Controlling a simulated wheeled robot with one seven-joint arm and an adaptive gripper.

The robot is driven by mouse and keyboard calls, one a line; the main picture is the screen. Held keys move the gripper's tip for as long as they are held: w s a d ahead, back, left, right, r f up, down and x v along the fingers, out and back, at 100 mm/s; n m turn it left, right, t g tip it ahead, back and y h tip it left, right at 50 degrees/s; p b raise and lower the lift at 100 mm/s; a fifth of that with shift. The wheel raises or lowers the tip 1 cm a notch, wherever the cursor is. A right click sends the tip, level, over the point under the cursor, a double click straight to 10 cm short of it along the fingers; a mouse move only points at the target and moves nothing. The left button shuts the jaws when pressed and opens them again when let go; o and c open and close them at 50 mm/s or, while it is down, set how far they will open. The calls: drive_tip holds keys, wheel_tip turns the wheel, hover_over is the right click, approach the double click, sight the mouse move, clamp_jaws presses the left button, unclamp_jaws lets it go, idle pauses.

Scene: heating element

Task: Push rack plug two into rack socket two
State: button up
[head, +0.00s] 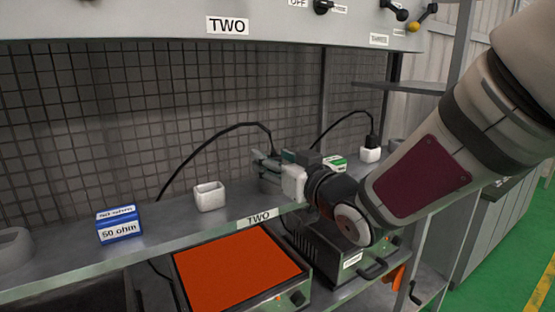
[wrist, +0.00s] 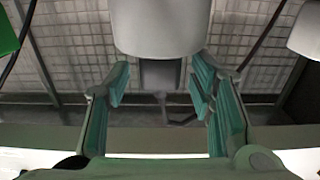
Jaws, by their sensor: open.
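In the wrist view, which looks upside down, a white block (wrist: 160,25), seemingly rack socket two, stands ahead of my gripper (wrist: 160,110). A grey plug (wrist: 160,75), seemingly rack plug two, shows directly against it, between the lines of the two teal fingers. How deep it sits in the socket I cannot tell. The fingers are spread apart with no visible contact on the plug. In the head view my gripper (head: 267,168) is over the shelf above the TWO label (head: 258,218). A black cable (head: 225,131) arcs down behind it; the plug is hidden there.
An open white socket (head: 210,196) and a blue 50 ohm box (head: 120,225) stand left on the shelf (head: 165,233). Right, a black plug (head: 372,141) sits at another white socket (head: 370,155), near a green box (head: 333,163). An orange-topped heater (head: 235,268) is below.

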drive_tip(key=v, duration=0.7)
drive_tip(key=s+d+f+m+g+h, duration=0.2)
drive_tip(key=s+d+h, duration=0.1)
drive_tip(key=d+h, duration=0.3)
drive_tip(key=s+d+f+m+g+h, duration=0.1)
drive_tip(key=s+d+f+m+h, duration=0.15)
drive_tip(key=d, duration=0.65)
drive_tip(key=s+d+f+m+g+h, duration=0.1)
drive_tip(key=s+g, duration=0.6)
drive_tip(key=s, duration=1.1)
wheel_tip(320, 180, down, 2)
drive_tip(key=shift+s+d+f+m, duration=0.15)
drive_tip(key=shift+s+d+m, duration=0.15)
drive_tip(key=shift+d+m, duration=0.5)
